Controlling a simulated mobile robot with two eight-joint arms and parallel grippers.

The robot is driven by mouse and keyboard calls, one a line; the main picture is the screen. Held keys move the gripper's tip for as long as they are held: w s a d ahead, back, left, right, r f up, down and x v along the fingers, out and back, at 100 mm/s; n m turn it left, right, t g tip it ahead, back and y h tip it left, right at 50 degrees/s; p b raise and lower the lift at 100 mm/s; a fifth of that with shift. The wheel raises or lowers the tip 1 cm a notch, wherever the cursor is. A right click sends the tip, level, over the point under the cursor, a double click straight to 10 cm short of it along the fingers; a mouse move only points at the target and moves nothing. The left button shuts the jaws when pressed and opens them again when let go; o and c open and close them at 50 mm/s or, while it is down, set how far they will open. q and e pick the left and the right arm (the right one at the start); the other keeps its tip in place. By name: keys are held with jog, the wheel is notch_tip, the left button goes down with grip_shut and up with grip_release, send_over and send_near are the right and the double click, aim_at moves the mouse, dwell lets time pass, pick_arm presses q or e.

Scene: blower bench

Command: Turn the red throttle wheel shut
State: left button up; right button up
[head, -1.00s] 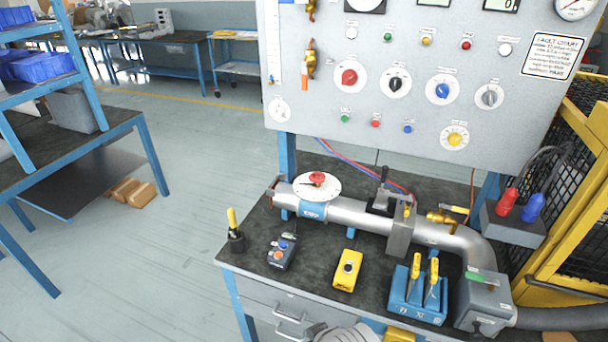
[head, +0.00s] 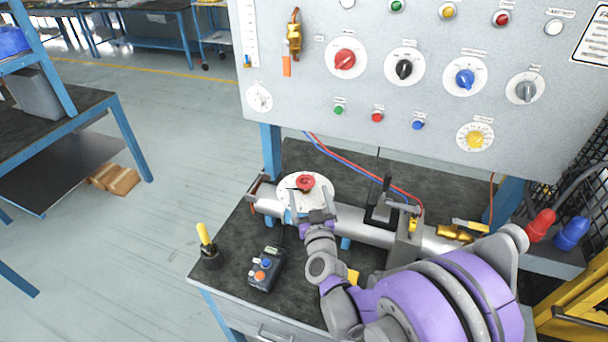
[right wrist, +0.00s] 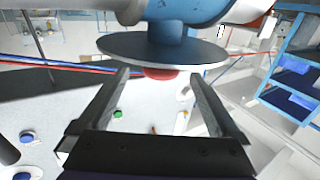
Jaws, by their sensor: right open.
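The red throttle wheel (head: 305,182) sits on a round white plate (head: 288,199) on top of the silver pipe (head: 353,217). My right gripper (head: 309,196) has come in from the near side, low over the plate, with its fingers apart and pointing at the wheel. In the right wrist view, which shows the scene upside down, the red wheel (right wrist: 160,73) lies between the two open fingertips, in front of the dark-looking plate (right wrist: 125,47). I cannot tell whether either finger touches it. My left gripper is not in view.
The upright panel with knobs (head: 300,85) stands behind the pipe. A grey control box (head: 264,270) and a black holder with a yellow handle (head: 211,257) stand on the bench left of my arm. A clamp (head: 388,205) and brass valve (head: 455,232) are to the right.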

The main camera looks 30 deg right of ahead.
aim_at(304, 175)
jog(key=p+x, duration=0.1)
jog(key=x, duration=0.7)
jog(key=shift+w+p, duration=0.15)
jog(key=shift+p, duration=0.15)
